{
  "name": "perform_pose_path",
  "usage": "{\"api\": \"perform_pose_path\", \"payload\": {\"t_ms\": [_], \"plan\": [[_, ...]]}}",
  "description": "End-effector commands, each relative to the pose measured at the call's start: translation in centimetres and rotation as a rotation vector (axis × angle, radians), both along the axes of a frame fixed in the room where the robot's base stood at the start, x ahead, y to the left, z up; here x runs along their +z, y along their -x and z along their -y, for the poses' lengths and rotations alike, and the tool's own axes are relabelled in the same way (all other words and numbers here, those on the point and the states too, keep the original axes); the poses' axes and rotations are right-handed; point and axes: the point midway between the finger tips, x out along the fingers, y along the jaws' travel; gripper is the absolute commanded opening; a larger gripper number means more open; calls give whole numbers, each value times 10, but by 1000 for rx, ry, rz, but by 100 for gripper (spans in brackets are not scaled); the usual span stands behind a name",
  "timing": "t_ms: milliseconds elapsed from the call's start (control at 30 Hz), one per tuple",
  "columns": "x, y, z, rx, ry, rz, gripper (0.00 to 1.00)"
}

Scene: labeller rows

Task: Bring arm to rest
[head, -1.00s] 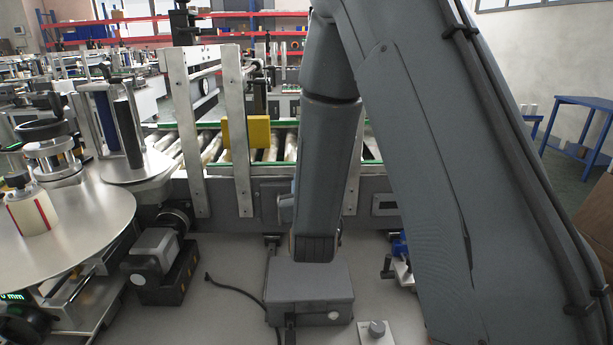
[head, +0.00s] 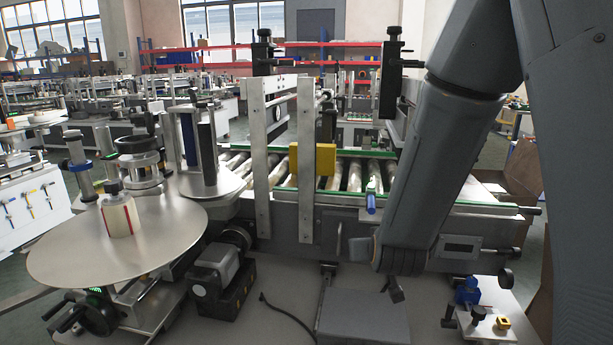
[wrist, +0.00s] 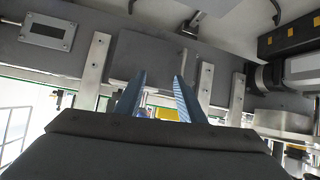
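My arm crosses the right side of the head view, its grey links hanging down in front of the labelling machine. My gripper is mostly hidden behind the arm's lower link in the head view. In the wrist view my gripper (wrist: 160,88) shows two blue-grey fingers apart, with nothing held between them. The grey box (head: 363,318) on the machine's base plate lies below the arm's lower end in the head view. A grey panel (wrist: 150,55) shows beyond the fingertips in the wrist view.
The roller conveyor (head: 350,172) with upright metal plates and a yellow block (head: 326,159) stands behind the arm. A large metal disc (head: 80,248) with a label roll (head: 118,219) is at left. A small plate with blue and yellow knobs (head: 490,318) sits at lower right.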

Motion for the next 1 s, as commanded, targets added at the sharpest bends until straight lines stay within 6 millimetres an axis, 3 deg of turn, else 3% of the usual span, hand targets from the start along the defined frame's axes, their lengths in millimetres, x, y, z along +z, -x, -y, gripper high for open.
{"api": "perform_pose_path", "payload": {"t_ms": [167,300,500,600,800,1000], "plan": [[-15,55,0,23,-54,-265,36],[-22,110,3,29,-78,-484,36],[-18,194,15,17,-84,-773,36],[-13,226,20,5,-80,-879,36],[-6,259,26,-10,-75,-984,36],[-6,261,26,-10,-74,-991,36]]}}
